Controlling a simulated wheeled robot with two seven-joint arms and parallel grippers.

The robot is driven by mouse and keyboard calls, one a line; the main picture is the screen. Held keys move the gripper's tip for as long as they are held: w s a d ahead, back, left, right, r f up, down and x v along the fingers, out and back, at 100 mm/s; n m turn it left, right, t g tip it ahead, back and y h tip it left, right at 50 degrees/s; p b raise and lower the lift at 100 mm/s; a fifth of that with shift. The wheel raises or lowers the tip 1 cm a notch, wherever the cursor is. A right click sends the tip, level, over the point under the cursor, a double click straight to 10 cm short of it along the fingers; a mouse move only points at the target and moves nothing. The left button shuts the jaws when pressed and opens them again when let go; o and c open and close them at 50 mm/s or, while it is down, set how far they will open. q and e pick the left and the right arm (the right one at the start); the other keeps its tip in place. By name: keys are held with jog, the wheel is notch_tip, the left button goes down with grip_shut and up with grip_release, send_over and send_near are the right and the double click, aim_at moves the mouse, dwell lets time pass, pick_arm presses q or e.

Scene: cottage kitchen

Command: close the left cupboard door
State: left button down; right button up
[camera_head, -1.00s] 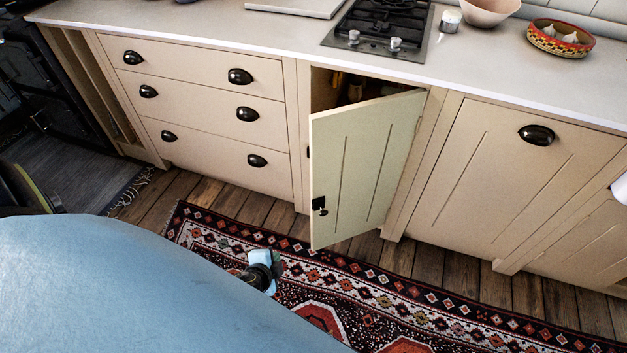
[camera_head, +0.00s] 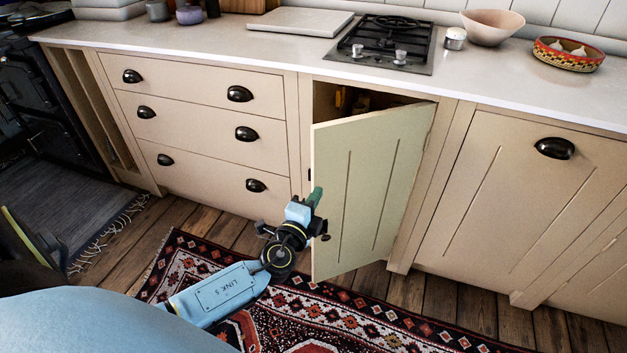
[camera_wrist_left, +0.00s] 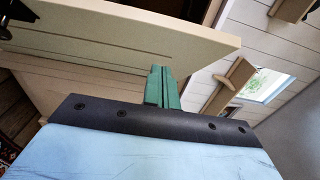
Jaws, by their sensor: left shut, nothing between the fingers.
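The left cupboard door (camera_head: 372,190) is a pale green-cream panel under the hob. It stands ajar, hinged on its right side, with a dark opening (camera_head: 352,101) above and behind it. My left gripper (camera_head: 316,195) has green fingers and is at the door's free left edge, by the latch side. In the left wrist view the gripper's fingers (camera_wrist_left: 161,86) are shut and empty, overlapping the door's edge (camera_wrist_left: 150,36). I cannot tell whether they touch it. The door's small black knob is partly behind my wrist. My right gripper is not in view.
Drawers (camera_head: 200,130) with black cup handles stand left of the opening. Another closed cupboard front (camera_head: 510,200) is to the right. A hob (camera_head: 383,45), bowl (camera_head: 492,27) and basket (camera_head: 568,54) sit on the worktop (camera_head: 270,52). A patterned rug (camera_head: 330,312) covers the floor in front.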

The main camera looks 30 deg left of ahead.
aim_at(319, 170)
pick_arm(q)
jog(key=w+a, duration=0.2)
jog(key=w, duration=0.1)
jog(key=w+a, duration=0.1)
jog(key=shift+w+b, duration=0.25)
jog(key=shift+b, duration=0.05)
jog(key=shift+w+a, duration=0.3)
jog(key=shift+a, duration=0.1)
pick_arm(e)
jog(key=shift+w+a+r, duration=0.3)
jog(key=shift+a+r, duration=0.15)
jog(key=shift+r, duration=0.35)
pick_arm(q)
jog(key=shift+a, duration=0.1)
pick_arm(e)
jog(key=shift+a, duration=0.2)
